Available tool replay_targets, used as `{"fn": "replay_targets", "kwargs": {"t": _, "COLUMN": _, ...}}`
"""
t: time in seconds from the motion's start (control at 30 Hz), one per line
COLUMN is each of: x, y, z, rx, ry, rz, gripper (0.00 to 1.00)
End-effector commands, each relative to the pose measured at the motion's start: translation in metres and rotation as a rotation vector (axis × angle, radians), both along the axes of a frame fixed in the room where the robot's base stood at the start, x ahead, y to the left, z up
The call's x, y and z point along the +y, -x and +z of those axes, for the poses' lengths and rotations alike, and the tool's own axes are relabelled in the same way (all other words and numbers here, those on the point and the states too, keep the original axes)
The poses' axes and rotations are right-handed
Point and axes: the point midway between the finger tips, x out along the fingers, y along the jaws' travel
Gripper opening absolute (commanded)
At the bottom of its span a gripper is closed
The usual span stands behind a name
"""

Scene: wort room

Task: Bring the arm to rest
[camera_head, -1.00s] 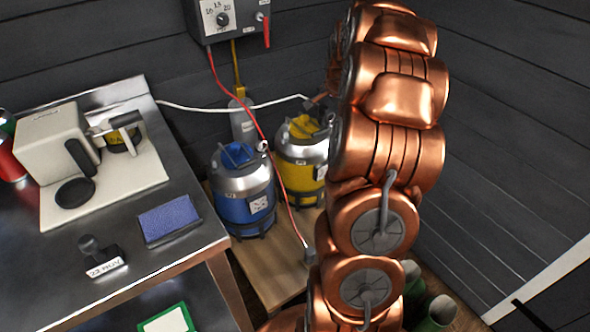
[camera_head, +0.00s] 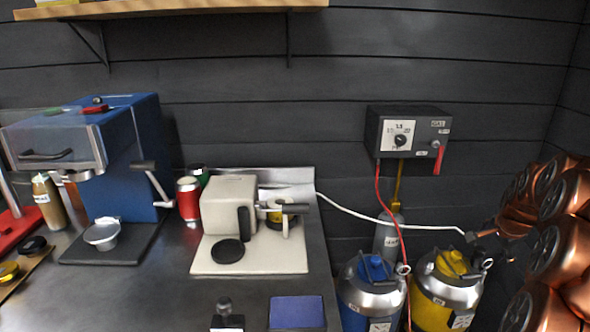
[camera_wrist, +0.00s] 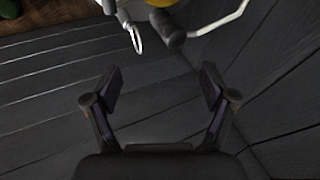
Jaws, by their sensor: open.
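My copper-coloured arm (camera_head: 555,245) fills the right edge of the head view, bent beside the kegs. My gripper (camera_wrist: 160,80) shows in the wrist view with its two dark fingers spread wide and nothing between them. Beyond the fingertips there is dark plank wall. My gripper's fingers cannot be made out in the head view.
A white hose (camera_head: 360,217) ends in a dark connector (camera_wrist: 166,28), apart from my fingers. A blue keg (camera_head: 370,290) and a yellow keg (camera_head: 448,290) stand beside the steel counter (camera_head: 130,295). A gas control box (camera_head: 407,131) hangs above.

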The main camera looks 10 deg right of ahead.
Motion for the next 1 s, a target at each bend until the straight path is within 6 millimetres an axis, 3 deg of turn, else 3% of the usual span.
{"fn": "replay_targets", "kwargs": {"t": 0.1, "x": 0.001, "y": 0.0, "z": 0.001, "rx": 0.001, "ry": 0.0, "rz": 0.002, "gripper": 0.83}}
{"fn": "replay_targets", "kwargs": {"t": 0.27, "x": 0.057, "y": -0.001, "z": 0.019, "rx": 0.06, "ry": -0.005, "rz": 0.134, "gripper": 0.83}}
{"fn": "replay_targets", "kwargs": {"t": 0.47, "x": 0.137, "y": 0.011, "z": 0.042, "rx": 0.15, "ry": -0.012, "rz": 0.335, "gripper": 0.83}}
{"fn": "replay_targets", "kwargs": {"t": 0.77, "x": 0.255, "y": 0.061, "z": 0.071, "rx": 0.305, "ry": -0.015, "rz": 0.67, "gripper": 0.83}}
{"fn": "replay_targets", "kwargs": {"t": 1.0, "x": 0.33, "y": 0.122, "z": 0.089, "rx": 0.426, "ry": -0.014, "rz": 0.935, "gripper": 0.83}}
